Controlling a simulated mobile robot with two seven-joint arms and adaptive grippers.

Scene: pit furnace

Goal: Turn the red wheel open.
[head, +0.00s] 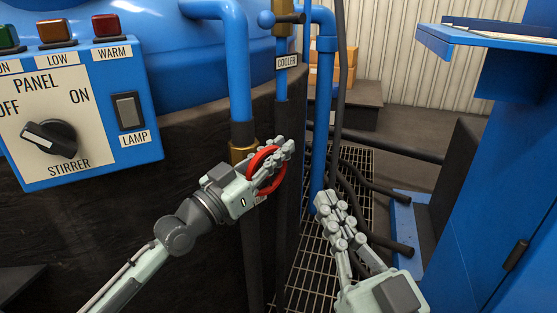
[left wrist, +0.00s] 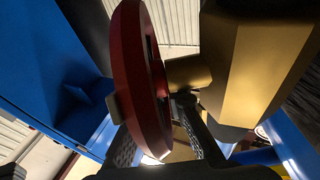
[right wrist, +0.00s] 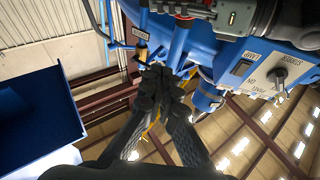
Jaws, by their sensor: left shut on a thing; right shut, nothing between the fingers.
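The red wheel (head: 253,160) is a ring on a brass valve fitting (head: 240,152) at the foot of a blue pipe in the head view. My left gripper (head: 281,154) reaches across the wheel and is shut on it. In the left wrist view the red wheel (left wrist: 138,80) stands nearly edge-on beside the brass body (left wrist: 262,65), between my fingers. The gripper covers part of the wheel in the head view. My right gripper (head: 325,203) is shut and empty, to the right of and below the wheel. Its closed fingertips (right wrist: 158,78) show in the right wrist view.
The panel (head: 80,110) with its stirrer knob (head: 50,138) is at the left.

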